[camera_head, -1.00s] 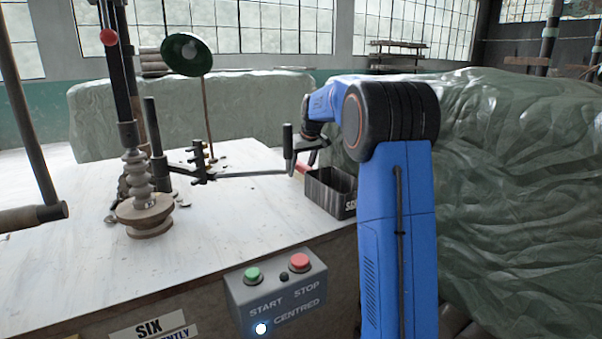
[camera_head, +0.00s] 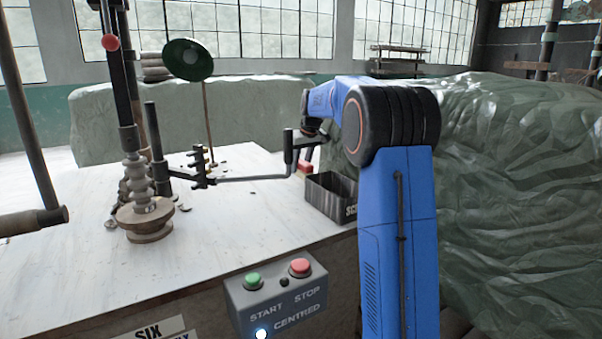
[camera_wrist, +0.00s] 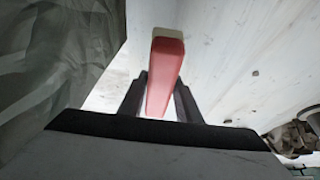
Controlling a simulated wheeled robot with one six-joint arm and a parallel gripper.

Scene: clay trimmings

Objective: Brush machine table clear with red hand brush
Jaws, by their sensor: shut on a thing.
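My gripper (camera_wrist: 158,100) is shut on the red hand brush (camera_wrist: 163,75) in the wrist view. The brush's red body points away from the fingers, and a cream part shows at its far end. In the head view, a little of the red brush (camera_head: 305,168) shows just behind the dark bin, below my gripper, which is partly hidden there. The pale machine table (camera_head: 100,270) has small clay trimmings (camera_head: 182,207) scattered near the spindle and towards the back. Whether the brush touches the table is unclear.
A dark open scrap bin (camera_head: 332,197) stands at the table's right edge. A machine lever with an upright dark handle (camera_head: 288,150) reaches close to my gripper. The spindle (camera_head: 143,215) and green lamp (camera_head: 188,60) stand left. A sheeted heap (camera_head: 510,200) fills the right.

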